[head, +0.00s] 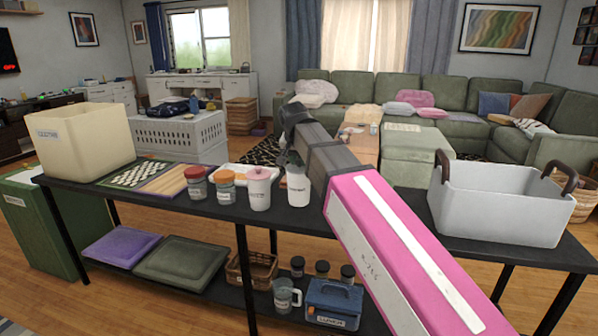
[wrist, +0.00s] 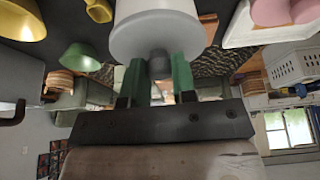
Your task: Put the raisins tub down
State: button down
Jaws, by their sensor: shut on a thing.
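A white tub (head: 299,188) with a small dark label hangs upright below my gripper (head: 291,158) in the head view, over the black table. The label is too small to read, so I cannot confirm that it is the raisins tub. In the wrist view, the green fingers of my gripper (wrist: 160,76) are shut on the grey knob (wrist: 160,66) of the white tub (wrist: 155,35). I cannot tell whether the tub's base touches the tabletop. My arm hides part of the table to its right.
A pink-lidded canister (head: 259,189) stands close left of the tub, then an orange-lidded jar (head: 227,187) and a red-lidded jar (head: 196,184). A cream bin (head: 85,142) is far left. A grey handled bin (head: 497,210) is right on the black table (head: 330,240).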

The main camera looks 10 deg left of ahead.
jog(key=shift+w+f, duration=0.1)
jog(key=shift+f, duration=2.1)
jog(key=c, duration=0.9)
grip_release()
jog(key=v, duration=1.2)
jog(key=shift+r, duration=0.25)
